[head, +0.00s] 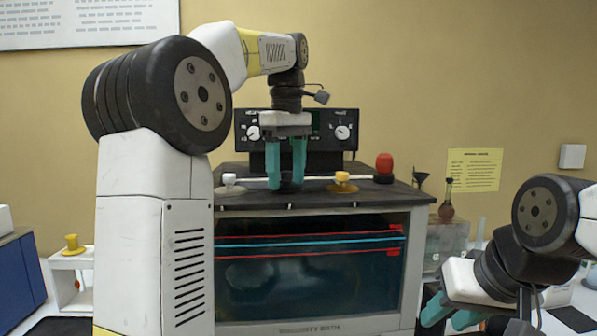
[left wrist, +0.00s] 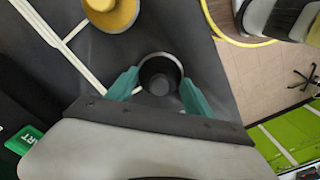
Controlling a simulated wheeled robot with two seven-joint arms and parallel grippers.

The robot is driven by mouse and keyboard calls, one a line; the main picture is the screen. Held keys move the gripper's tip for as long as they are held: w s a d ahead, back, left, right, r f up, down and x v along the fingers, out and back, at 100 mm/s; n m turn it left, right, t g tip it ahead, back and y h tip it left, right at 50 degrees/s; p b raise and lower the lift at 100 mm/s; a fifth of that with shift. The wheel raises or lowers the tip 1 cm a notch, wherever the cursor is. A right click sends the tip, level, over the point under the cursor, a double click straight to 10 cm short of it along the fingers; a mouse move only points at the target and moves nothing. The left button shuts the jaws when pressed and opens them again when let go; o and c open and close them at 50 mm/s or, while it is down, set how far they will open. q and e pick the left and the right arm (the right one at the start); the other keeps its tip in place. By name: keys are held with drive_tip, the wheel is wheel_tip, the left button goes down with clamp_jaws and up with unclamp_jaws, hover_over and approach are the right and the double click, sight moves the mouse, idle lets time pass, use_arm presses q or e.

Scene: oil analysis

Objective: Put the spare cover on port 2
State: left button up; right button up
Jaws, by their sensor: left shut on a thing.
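My left gripper (head: 286,180) points straight down over the top of the viscosity bath (head: 300,202). Its teal fingers are shut on a dark round piece (head: 291,186), low at the bath's top surface. In the left wrist view this dark piece (left wrist: 160,84) sits between the fingertips, with a pale ring around part of it; whether it rests fully on the port beneath I cannot tell. A white cover (head: 229,181) is to its left and a yellow cover (head: 342,182) to its right. Another yellow cover (head: 73,243) stands on a small white stand at the left. My right gripper (head: 448,313) is empty, its fingers apart.
A red-topped black object (head: 384,167) stands at the bath's right back corner. The control panel (head: 325,130) rises behind the fingers.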

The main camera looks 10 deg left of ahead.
use_arm(q)
drive_tip(key=shift+f, duration=0.1)
drive_tip(key=o, duration=1.5)
drive_tip(key=shift+r, duration=0.5)
wheel_tip(320, 180, up, 3)
drive_tip(key=shift+f, duration=0.15)
drive_tip(key=s+d, duration=0.1)
drive_tip(key=s, duration=0.4)
drive_tip(key=s+d+r, duration=0.1)
drive_tip(key=s+d, duration=0.1)
drive_tip(key=s, duration=0.3)
drive_tip(key=s+d, duration=0.1)
drive_tip(key=s, duration=0.4)
drive_tip(key=shift+s+d+r, duration=0.15)
drive_tip(key=shift+s+d, duration=0.05)
drive_tip(key=shift+d, duration=0.05)
